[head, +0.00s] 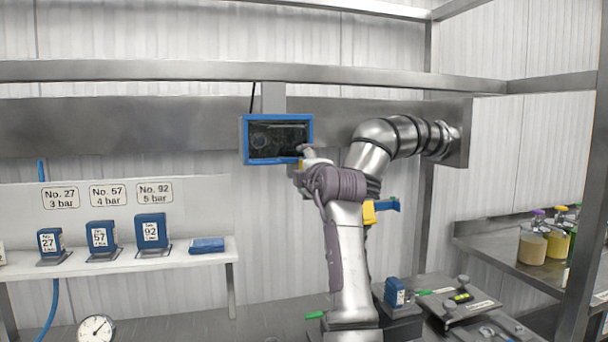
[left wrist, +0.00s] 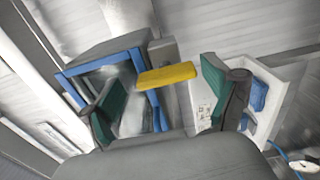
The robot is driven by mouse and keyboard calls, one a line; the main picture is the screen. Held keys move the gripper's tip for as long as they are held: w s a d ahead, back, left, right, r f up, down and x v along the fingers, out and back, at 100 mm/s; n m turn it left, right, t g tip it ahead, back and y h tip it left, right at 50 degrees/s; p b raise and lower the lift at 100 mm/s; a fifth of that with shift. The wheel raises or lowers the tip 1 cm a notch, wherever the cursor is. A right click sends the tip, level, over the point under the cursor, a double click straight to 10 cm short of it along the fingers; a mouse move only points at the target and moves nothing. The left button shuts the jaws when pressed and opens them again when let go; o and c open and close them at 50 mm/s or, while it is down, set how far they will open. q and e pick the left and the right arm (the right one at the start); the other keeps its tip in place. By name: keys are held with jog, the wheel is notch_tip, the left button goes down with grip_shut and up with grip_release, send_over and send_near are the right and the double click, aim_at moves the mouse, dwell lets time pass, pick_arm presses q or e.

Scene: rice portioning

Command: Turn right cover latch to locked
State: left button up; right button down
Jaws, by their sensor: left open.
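My left gripper (left wrist: 158,78) is open in the left wrist view, with a teal-padded finger on each side. A yellow bar (left wrist: 168,75) shows between the fingers; I cannot tell whether they touch it. A blue-framed screen (left wrist: 82,72) lies beyond the left finger; it also shows in the head view (head: 278,139). In the head view a grey arm fills the middle and hides what is behind it; no finger pair is clear there. A dark fixture with knobs (head: 463,280) and a green handle (head: 425,292) sits at lower right. I cannot pick out the right cover latch or its position.
A white shelf (head: 215,258) at left holds several blue numbered boxes and a flat blue pack (head: 207,245). A dial gauge (head: 95,329) is at lower left. A blue box (head: 395,292) stands beside the fixture.

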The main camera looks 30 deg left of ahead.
aim_at(296, 128)
pick_arm(q)
jog(key=r, duration=0.9)
jog(key=shift+s+a+r, duration=0.25)
jog(key=shift+s+a, duration=0.05)
jog(key=shift+s, duration=0.05)
jog(key=shift+s+r, duration=0.2)
jog(key=shift+r, duration=0.3)
jog(key=shift+g+h, duration=0.4)
jog(key=shift+g, duration=0.2)
jog(key=f, duration=0.2)
jog(key=w+f, duration=0.1)
jog(key=f, duration=0.2)
jog(key=w+f, duration=0.1)
jog(key=f, duration=0.2)
jog(key=shift+a, duration=0.2)
jog(key=shift+d+f, duration=0.1)
jog(key=shift+d, duration=0.15)
jog(key=f+b+v, duration=0.3)
jog(key=b+v, duration=0.2)
jog(key=v, duration=1)
jog(key=shift+d+b, duration=0.25)
jog(key=shift+b, duration=0.15)
jog(key=shift+s, duration=0.1)
